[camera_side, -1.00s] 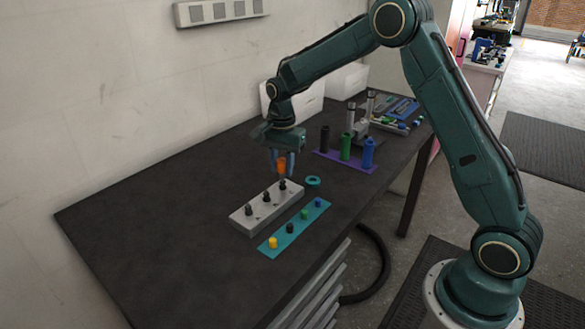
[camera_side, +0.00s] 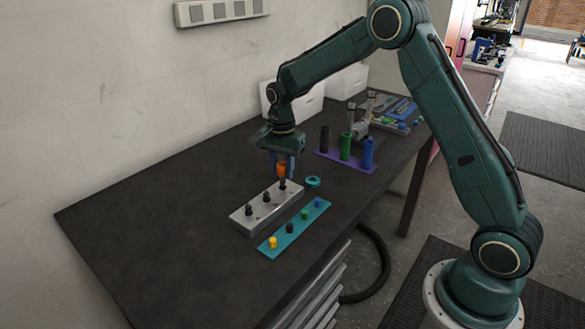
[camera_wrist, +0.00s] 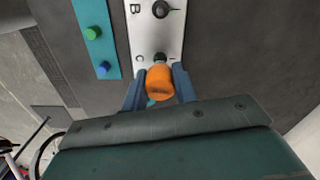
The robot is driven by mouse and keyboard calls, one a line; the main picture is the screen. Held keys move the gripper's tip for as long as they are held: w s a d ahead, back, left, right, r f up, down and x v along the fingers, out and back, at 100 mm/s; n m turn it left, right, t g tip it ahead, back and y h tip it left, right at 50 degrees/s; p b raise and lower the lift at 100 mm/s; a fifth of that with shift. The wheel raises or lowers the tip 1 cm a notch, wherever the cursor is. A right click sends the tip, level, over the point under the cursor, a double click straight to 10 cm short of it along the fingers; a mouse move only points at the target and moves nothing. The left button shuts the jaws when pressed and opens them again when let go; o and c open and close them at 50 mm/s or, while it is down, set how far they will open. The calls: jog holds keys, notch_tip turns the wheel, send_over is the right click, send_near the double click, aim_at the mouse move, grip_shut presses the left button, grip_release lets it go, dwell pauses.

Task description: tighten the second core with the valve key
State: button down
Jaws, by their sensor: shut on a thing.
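The orange valve key (camera_side: 282,170) is between the fingers of my gripper (camera_side: 283,166), which is shut on it. It also shows in the wrist view (camera_wrist: 160,82) between the blue fingers (camera_wrist: 160,90). The grey block (camera_side: 245,222) carries three dark valve stems in a row: a near one (camera_side: 249,210), a middle one (camera_side: 267,197) and a far one (camera_side: 283,185). The key is over the far stem, close above or touching; I cannot tell which. In the wrist view a letter B is beside one stem (camera_wrist: 161,9), and the key partly hides another (camera_wrist: 160,57).
A teal strip (camera_side: 281,239) with yellow, black, green and blue caps lies beside the block. A teal ring (camera_side: 313,182) lies near the block's far end. A purple base (camera_side: 345,162) with black, green and blue cylinders stands behind. The table's left side is clear.

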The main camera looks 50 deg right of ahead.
jog(key=shift+s+f, duration=0.1)
jog(key=shift+f, duration=0.7)
dwell(1.9)
jog(key=m, duration=1.2)
jog(key=shift+a, duration=0.1)
dwell(0.3)
dwell(0.4)
jog(key=c, duration=1.1)
grip_release()
jog(key=shift+r, duration=0.1)
